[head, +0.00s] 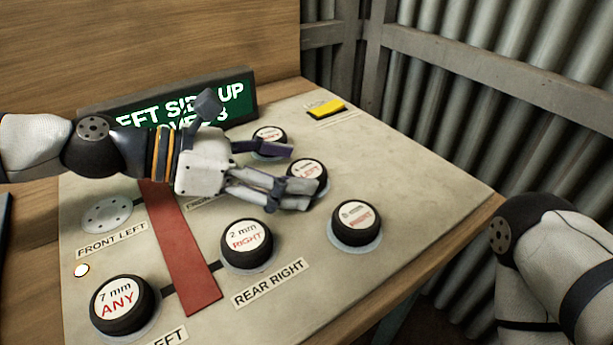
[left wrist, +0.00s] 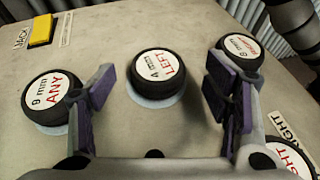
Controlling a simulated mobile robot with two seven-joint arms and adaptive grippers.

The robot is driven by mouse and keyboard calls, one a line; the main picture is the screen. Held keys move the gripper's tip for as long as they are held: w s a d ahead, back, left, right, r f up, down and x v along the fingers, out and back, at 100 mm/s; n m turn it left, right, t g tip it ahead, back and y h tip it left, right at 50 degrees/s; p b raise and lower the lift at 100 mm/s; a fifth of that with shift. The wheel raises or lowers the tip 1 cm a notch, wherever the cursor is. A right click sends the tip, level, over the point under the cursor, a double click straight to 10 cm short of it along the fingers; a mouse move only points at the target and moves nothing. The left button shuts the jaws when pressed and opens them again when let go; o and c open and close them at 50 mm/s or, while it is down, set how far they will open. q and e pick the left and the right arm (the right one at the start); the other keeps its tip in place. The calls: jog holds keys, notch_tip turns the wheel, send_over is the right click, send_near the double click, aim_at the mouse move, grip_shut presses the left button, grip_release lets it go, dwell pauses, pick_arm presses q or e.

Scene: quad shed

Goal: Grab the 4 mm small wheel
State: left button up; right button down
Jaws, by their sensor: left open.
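The 4 mm wheel, a small black tyre with a white face marked "LEFT" in red, stands on a pale disc on the bench. It shows in the head view (head: 309,170), partly hidden by my fingers, and in the left wrist view (left wrist: 160,68). My left gripper (head: 280,172) is open, its fingers spread on either side of the line to this wheel. In the left wrist view the purple finger pads (left wrist: 158,92) flank the wheel's near side with gaps, and nothing is held. My right gripper is out of view.
Nearer are 2 mm RIGHT (head: 247,243) and 7 mm ANY (head: 122,303) wheels. A red bar (head: 180,245), green sign (head: 237,98) and yellow block (head: 326,108) are also on the bench.

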pick_arm(q)
jog(key=shift+x, duration=1)
jog(key=shift+w+r, duration=0.1)
jog(key=c, duration=1.3)
jog(key=shift+o, duration=0.2)
